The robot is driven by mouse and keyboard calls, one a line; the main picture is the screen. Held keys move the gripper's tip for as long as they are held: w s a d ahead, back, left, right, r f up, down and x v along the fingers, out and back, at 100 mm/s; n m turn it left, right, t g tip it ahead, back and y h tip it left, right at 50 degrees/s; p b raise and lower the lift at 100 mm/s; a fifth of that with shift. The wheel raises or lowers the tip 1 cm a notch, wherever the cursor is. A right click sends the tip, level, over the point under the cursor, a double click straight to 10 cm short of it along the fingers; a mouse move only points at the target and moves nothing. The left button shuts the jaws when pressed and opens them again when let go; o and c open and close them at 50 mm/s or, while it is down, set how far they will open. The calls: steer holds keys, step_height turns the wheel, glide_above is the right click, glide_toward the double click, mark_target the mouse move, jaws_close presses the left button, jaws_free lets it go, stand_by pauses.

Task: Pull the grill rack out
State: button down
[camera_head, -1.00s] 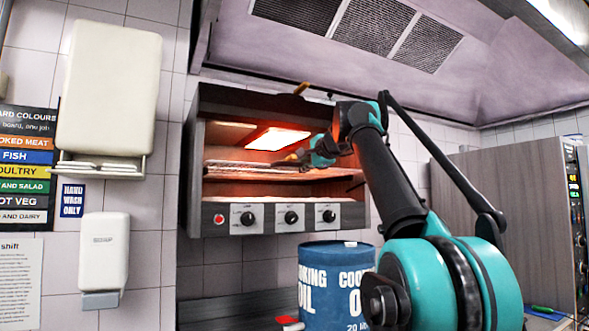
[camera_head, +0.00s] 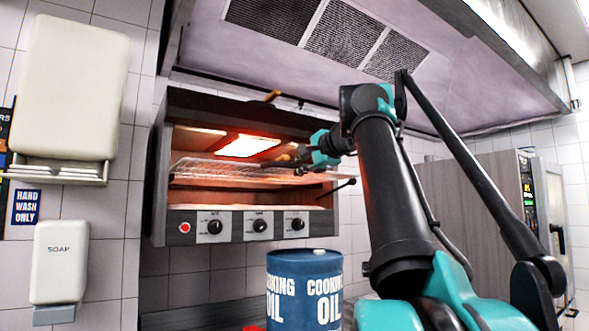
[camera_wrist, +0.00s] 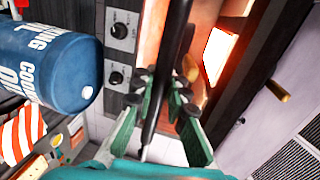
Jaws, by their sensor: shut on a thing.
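The grill rack (camera_head: 215,170) is a thin wire grid in the head view. My gripper (camera_head: 299,158) is at the rack's right front. In the wrist view my gripper (camera_wrist: 163,88) has its green fingers closed around a dark bar (camera_wrist: 178,40), which appears to be part of the rack. The fingers hide the exact contact.
A blue cooking oil drum (camera_head: 304,290) stands below the grill, and also shows in the wrist view (camera_wrist: 50,65). A wooden-tipped lever (camera_head: 272,96) juts from the grill's top. A soap dispenser (camera_head: 60,262) is on the left wall. A steel oven (camera_head: 490,190) stands right.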

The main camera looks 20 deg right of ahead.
steer(key=c, duration=1.5)
jaws_free()
steer(key=shift+v, duration=6)
